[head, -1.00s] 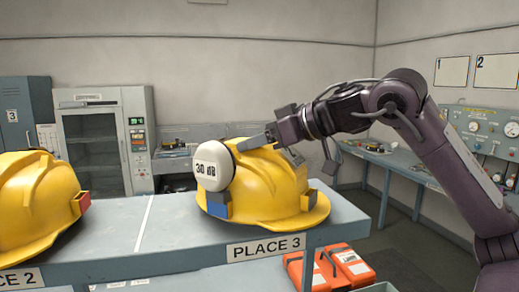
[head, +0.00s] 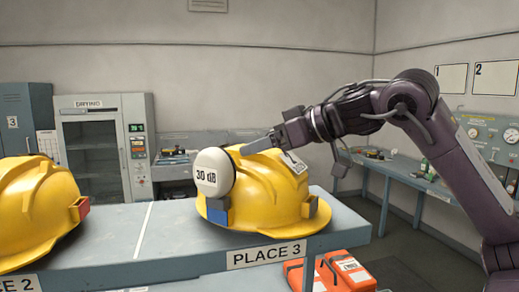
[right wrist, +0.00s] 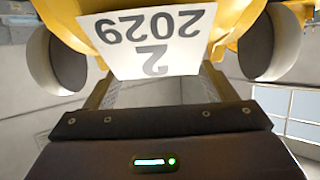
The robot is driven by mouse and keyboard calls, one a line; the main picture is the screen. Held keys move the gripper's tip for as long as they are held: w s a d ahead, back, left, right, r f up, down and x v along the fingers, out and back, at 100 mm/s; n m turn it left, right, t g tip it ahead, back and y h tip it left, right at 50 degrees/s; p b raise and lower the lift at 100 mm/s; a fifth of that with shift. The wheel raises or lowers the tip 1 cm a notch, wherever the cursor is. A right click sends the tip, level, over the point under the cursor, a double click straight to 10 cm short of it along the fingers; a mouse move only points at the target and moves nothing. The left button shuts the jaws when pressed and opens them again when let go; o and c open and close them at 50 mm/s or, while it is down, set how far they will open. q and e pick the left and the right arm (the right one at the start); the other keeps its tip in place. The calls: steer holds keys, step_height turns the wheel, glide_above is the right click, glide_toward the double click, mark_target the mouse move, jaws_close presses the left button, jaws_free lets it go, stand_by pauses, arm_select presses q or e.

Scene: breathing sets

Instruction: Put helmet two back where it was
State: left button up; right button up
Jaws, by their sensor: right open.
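A yellow helmet (head: 268,190) with a white ear cup marked 30 dB (head: 213,172) sits on the shelf over the PLACE 3 label (head: 266,254). In the right wrist view, a white tag reading 2029 and 2 (right wrist: 152,40) is on a yellow helmet, with an ear cup at each side. My right gripper (head: 268,150) is open at the upper back of the helmet. In its wrist view the two fingers (right wrist: 158,92) lie either side below the tag; whether they touch the helmet I cannot tell. My left gripper is not in view.
Another yellow helmet (head: 35,205) sits at the left over a label ending in 2, partly cut off. A white line (head: 143,228) divides the shelf (head: 165,245) between them. Orange cases (head: 345,272) lie below the shelf's right end. A bench (head: 400,170) stands behind at right.

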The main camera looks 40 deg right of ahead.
steer(key=b+v, duration=0.2)
steer(key=v, duration=0.8)
steer(key=shift+s, duration=0.25)
